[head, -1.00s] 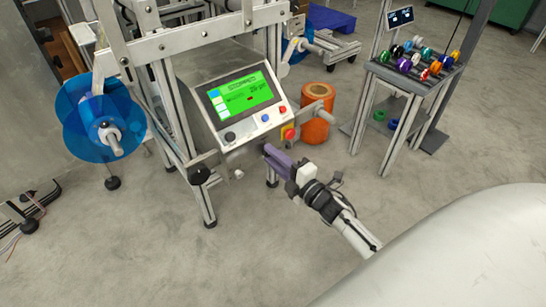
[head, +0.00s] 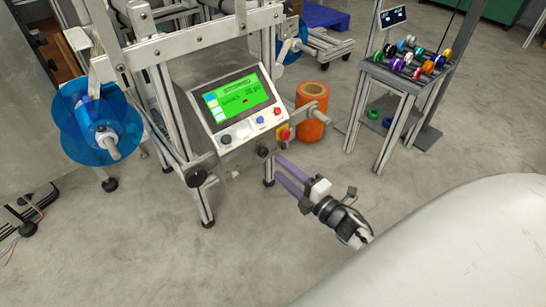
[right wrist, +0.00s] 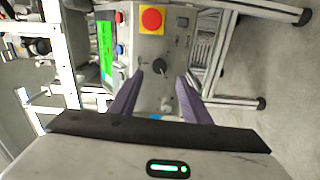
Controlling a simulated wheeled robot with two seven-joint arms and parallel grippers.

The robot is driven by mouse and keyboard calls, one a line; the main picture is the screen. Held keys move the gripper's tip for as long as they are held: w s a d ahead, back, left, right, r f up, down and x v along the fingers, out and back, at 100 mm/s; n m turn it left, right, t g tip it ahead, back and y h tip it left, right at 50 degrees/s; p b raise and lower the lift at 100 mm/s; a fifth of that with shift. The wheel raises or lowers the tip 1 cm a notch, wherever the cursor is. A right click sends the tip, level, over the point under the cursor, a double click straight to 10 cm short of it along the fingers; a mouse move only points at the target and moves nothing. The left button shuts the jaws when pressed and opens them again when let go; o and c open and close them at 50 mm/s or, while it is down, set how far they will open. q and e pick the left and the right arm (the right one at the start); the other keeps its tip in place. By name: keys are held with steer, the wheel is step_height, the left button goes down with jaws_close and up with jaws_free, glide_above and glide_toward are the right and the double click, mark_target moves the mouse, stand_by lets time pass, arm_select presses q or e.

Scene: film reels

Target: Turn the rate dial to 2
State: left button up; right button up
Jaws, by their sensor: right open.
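A small dark dial (right wrist: 160,67) with a pointer sits on a grey box face in the right wrist view. In the head view, a dark knob (head: 263,152) shows below the tilted control panel (head: 205,113). My right gripper (head: 279,166) is open, its two purple fingers pointing at the machine below the panel's right side. In the right wrist view, the open fingers (right wrist: 158,82) flank the dial's line, with the dial just beyond the tips; contact is not visible. The dial's marks are too small to read. My left gripper is out of view.
A red emergency button (right wrist: 152,20) on a yellow plate sits beside the dial; it also shows in the head view (head: 283,133). The panel has a green screen (head: 241,98), a black knob (head: 226,139) and small buttons. An orange roll (head: 310,112) stands behind. Open floor lies in front.

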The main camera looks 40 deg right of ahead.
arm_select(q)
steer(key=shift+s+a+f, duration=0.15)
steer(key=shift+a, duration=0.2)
arm_select(e)
steer(key=s, duration=0.3)
steer(key=shift+s+d, duration=0.15)
steer(key=shift+s, duration=0.2)
